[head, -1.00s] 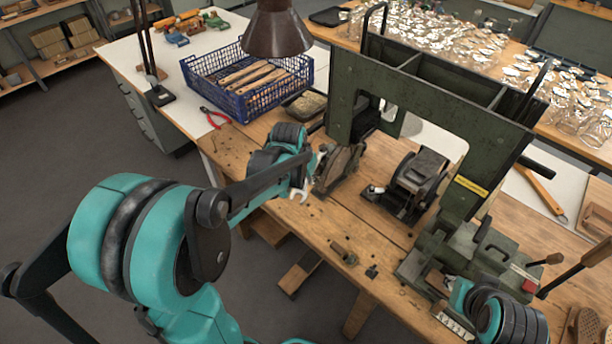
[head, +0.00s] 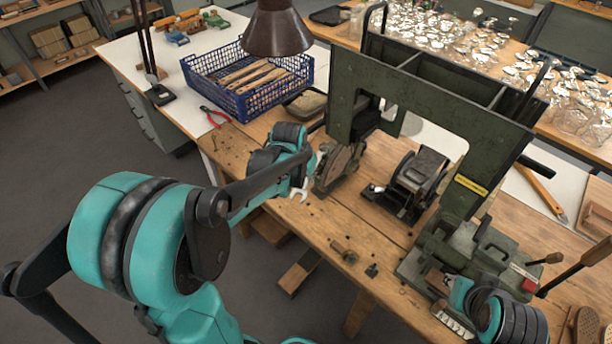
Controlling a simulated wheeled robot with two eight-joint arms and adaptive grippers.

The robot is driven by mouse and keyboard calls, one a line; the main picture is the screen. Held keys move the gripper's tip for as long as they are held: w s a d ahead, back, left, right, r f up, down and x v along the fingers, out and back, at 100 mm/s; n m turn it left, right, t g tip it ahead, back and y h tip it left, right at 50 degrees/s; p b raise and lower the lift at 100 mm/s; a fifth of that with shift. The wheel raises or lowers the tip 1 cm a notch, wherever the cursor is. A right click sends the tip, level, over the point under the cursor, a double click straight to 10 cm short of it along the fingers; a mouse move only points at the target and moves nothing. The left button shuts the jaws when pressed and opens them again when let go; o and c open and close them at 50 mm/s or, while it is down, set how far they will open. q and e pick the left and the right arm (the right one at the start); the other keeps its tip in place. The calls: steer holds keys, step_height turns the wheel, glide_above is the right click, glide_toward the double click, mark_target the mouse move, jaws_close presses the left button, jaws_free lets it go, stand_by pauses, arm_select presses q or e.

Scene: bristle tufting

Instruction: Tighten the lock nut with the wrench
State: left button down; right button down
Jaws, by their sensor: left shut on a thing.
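My left arm reaches in from the left, and its gripper (head: 308,172) is at the front edge of the wooden bench, beside the dark machine. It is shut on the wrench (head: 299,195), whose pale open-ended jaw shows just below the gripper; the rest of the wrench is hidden. I cannot make out the lock nut; it is too small or hidden by the arm and machine. My right arm's wrist shows at the lower right by the machine's base, but its fingers cannot be made out.
The green machine frame (head: 430,120) stands on the wooden bench (head: 330,225). A blue crate (head: 250,85) of wooden handles, red pliers (head: 213,116) and a lamp (head: 277,28) are behind. Small metal parts (head: 345,252) lie near the front edge. Glassware covers the far table.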

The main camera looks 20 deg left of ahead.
arm_select(q)
steer(key=shift+f+b, duration=0.85)
steer(key=shift+f, duration=0.25)
stand_by(1.3)
steer(key=shift+a, duration=0.1)
steer(key=shift+a+m, duration=0.6)
steer(key=shift+a, duration=0.1)
steer(key=shift+a, duration=0.1)
